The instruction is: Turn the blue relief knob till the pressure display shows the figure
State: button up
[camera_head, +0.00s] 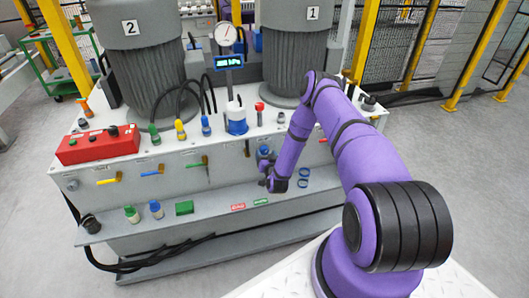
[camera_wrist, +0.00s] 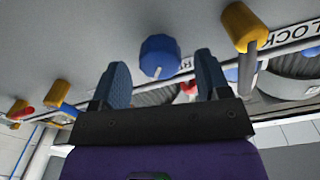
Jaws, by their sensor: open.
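The blue relief knob (camera_wrist: 158,56) is round and ribbed, with a pale mark on its lower right side, in the wrist view. It stands on the grey front panel and also shows in the head view (camera_head: 264,151), partly behind my arm's end. My gripper (camera_wrist: 162,68) is open, with one finger to each side of the knob and a gap at both sides. Whether the tips reach over the knob I cannot tell. In the head view my gripper (camera_head: 268,163) is small and mostly hidden. The pressure display (camera_head: 229,62) is lit blue; its figure is too small to read surely.
A round gauge (camera_head: 225,34) stands above the display. Yellow-tipped levers (camera_wrist: 244,26) flank the knob on the panel. A red box (camera_head: 97,144) sits on the bench's left end. Two blue rings (camera_head: 304,177) lie on the lower shelf to the right.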

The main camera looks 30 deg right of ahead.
jog(key=shift+x, duration=1.3)
jog(key=shift+c, duration=0.2)
jog(key=c, duration=0.9)
jog(key=shift+n, duration=0.5)
jog(key=o, duration=0.9)
jog(key=shift+o, duration=0.2)
jog(key=v, duration=1.1)
